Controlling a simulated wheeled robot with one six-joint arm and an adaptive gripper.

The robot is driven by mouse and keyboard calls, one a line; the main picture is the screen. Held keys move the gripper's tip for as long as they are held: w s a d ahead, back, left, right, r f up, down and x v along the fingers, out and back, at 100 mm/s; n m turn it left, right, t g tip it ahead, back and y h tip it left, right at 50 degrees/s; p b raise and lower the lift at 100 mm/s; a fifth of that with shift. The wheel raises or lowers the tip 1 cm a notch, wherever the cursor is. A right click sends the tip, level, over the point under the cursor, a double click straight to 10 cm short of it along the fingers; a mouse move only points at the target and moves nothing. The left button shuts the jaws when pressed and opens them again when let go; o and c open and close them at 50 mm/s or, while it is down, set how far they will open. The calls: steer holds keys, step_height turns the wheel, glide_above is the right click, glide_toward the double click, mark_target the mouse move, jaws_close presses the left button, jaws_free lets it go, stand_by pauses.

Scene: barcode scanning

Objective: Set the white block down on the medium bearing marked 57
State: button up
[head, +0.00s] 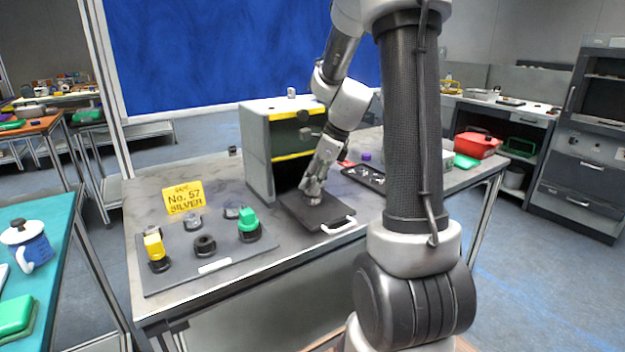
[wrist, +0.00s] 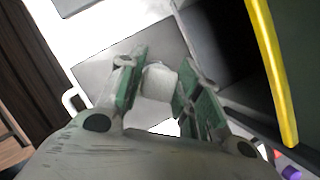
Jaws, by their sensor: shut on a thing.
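My gripper (head: 314,193) is low over a dark grey tray (head: 336,226) in front of the grey cabinet. In the wrist view my gripper (wrist: 160,90) is shut on the white block (wrist: 159,82), which sits between its green-padded fingers. I cannot tell whether the block touches the tray. Several bearings stand on a grey board (head: 212,279) at the left of the table: a bare black ring (head: 205,245), silvery ones (head: 193,222) at the back, and ones under a yellow block (head: 154,246) and a green block (head: 247,219). No 57 is readable on any bearing.
A yellow sign (head: 184,198) reading "No. 57 SILVER" stands behind the board. The cabinet (head: 258,157) with yellow-edged shelves rises beside my gripper. The tray has a white handle (head: 338,226).

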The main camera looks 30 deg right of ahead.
steer(key=shift+f, duration=0.25)
steer(key=o, duration=1.5)
steer(key=shift+r, duration=3.8)
